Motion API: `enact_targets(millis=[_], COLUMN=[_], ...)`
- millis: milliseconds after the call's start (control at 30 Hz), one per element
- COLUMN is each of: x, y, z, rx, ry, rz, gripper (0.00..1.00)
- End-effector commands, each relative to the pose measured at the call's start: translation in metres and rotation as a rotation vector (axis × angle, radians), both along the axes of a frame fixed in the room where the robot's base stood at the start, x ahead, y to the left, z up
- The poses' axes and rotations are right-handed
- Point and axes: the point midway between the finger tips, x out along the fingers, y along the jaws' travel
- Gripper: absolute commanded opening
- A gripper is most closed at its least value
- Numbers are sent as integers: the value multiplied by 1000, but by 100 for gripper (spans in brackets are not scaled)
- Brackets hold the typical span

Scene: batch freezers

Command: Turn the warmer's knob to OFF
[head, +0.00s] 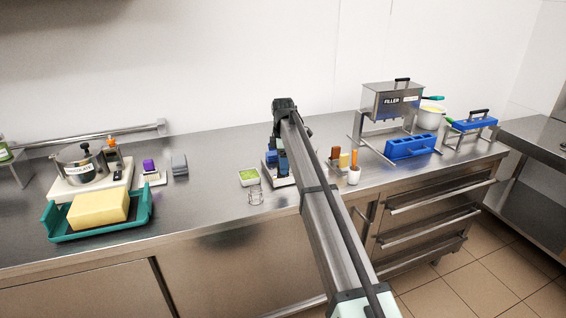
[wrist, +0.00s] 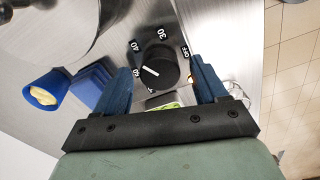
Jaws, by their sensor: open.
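The warmer's black round knob (wrist: 158,68) sits on a metal panel (wrist: 130,22) in the wrist view. Its white pointer line points to the left, near the number below 40. The OFF mark (wrist: 185,51) is on the right of the knob; 30 is above it. My gripper (wrist: 160,65) is open, with one blue finger on the left of the knob and one on the right. I cannot tell whether either finger touches it. In the head view my gripper (head: 276,160) is low over the counter, and my arm hides the knob and most of the warmer.
In the wrist view a blue cup (wrist: 40,95) and blue blocks stand left of the fingers. On the counter (head: 215,205), a green-filled tray (head: 249,177) and a wire stand (head: 256,196) are left of my gripper; small bottles (head: 345,160) and a white cup (head: 354,175) are right.

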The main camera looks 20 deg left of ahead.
Motion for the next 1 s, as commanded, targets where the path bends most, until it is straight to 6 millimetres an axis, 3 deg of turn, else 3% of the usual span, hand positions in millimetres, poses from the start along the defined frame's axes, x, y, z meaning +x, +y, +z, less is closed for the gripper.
enact_targets(millis=[133,700,1000], x=[0,0,0], y=[0,0,0], z=[0,0,0], rx=[0,0,0], ry=[0,0,0], rz=[0,0,-34], gripper=[72,17,16])
